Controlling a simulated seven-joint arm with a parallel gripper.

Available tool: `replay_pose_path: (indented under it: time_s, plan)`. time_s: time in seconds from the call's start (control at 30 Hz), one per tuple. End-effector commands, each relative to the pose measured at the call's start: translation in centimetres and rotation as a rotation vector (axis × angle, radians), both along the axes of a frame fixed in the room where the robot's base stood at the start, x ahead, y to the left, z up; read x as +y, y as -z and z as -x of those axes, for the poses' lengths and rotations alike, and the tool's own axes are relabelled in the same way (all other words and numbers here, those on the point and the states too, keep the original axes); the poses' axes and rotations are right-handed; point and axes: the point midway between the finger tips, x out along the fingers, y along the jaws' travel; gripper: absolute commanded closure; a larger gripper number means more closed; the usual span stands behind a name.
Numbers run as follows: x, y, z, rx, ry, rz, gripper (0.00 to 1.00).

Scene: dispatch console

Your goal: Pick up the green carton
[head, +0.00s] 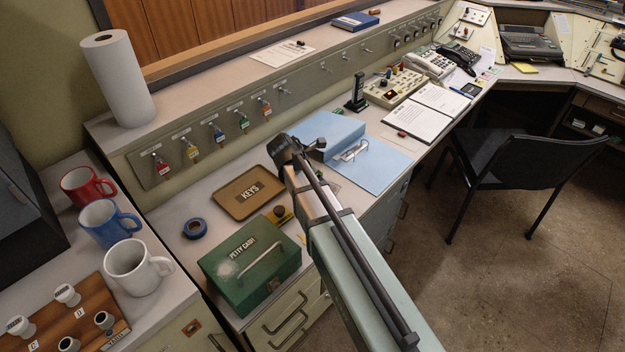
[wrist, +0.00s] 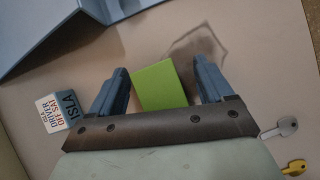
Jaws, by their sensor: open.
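The green carton (wrist: 159,86) shows in the wrist view as a plain bright green block on the pale desk top. It lies between the two blue-grey fingers of my gripper (wrist: 160,65), with a gap visible on the right side and a narrow one on the left. The fingers are open, and the carton's near end is hidden by the gripper's dark front plate. In the head view my gripper (head: 300,147) is over the desk just left of the blue binder, and the carton is hidden there.
The blue binder (head: 333,137) lies close by; its edge shows in the wrist view (wrist: 37,30). A labelled blue-and-white block (wrist: 52,114) is left of the fingers. A silver key (wrist: 279,128) and yellow key (wrist: 295,167) lie right. The KEYS tray (head: 228,206) and green cash box (head: 236,287) are nearby.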

Motion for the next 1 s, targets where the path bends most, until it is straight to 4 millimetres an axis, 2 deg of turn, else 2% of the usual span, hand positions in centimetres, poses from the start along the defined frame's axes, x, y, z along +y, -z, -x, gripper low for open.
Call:
replay_pose_path:
  time_s: [0.07,0.7,1.0]
  plan:
    - [0.01,-0.02,0.01,0.0,0.0,0.0,0.23]
    - [0.01,-0.03,0.01,0.0,0.0,0.0,0.84]
    - [0.02,-0.27,0.0,-0.001,0.0,-0.001,0.84]
